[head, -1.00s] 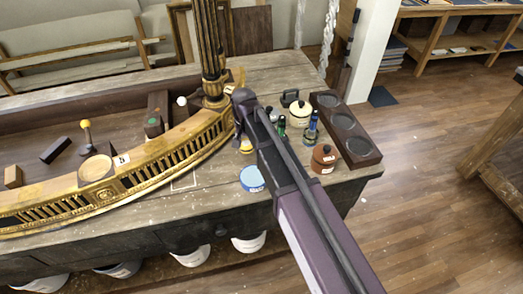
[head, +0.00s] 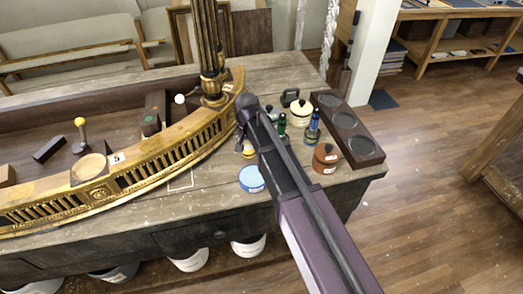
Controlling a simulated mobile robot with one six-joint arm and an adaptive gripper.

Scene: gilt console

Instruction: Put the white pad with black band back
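I cannot pick out a white pad with a black band for certain. A small white round thing (head: 180,99) shows behind the gilt console rail, with no band that I can make out. My gripper (head: 241,147) hangs below the end of my arm, over the bench just right of the gilt rail. It is small, dark and partly hidden by my arm. I cannot see whether its fingers are open or hold anything. A yellow-and-white thing (head: 249,151) shows close beside it; I cannot tell whether they touch.
The gilt rail (head: 140,165) curves across the left, with a fluted column (head: 207,45). A blue-lidded tin (head: 251,179), cream pot (head: 300,113), brown pot (head: 325,159) and bottles crowd around my arm. A dark tray with round recesses (head: 347,127) lies at right. A white outline (head: 180,181) marks bare bench.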

